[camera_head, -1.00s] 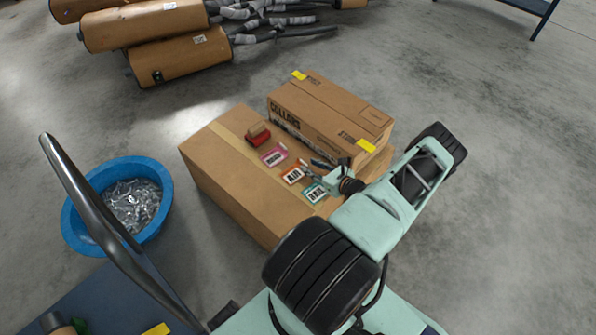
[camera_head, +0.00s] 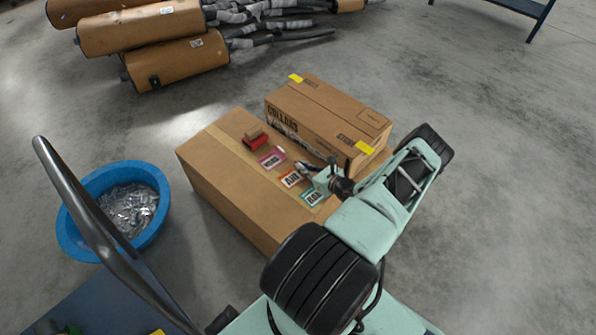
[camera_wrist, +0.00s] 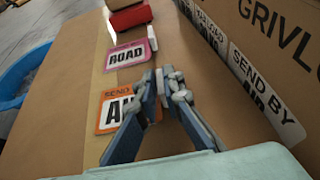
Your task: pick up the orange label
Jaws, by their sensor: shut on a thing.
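The orange label (camera_head: 291,179), with dark letters on white, lies on top of the large cardboard box (camera_head: 215,175), between a pink label (camera_head: 271,160) and a teal label (camera_head: 312,197). In the wrist view the orange label (camera_wrist: 113,108) runs behind the left finger, and its right edge shows between the fingers. My gripper (camera_head: 308,168) is low over the box at the label's right side; in the wrist view my gripper (camera_wrist: 161,76) has its tips close together, shut on the label's edge. The exact contact is hidden by the fingers.
A red block-like object (camera_head: 256,141) sits beyond the pink label. A smaller carton (camera_head: 325,118) stands along the right side of the box top, close to my gripper. A blue tub (camera_head: 75,230) of metal parts is on the floor at left. Wrapped mufflers (camera_head: 177,65) lie behind.

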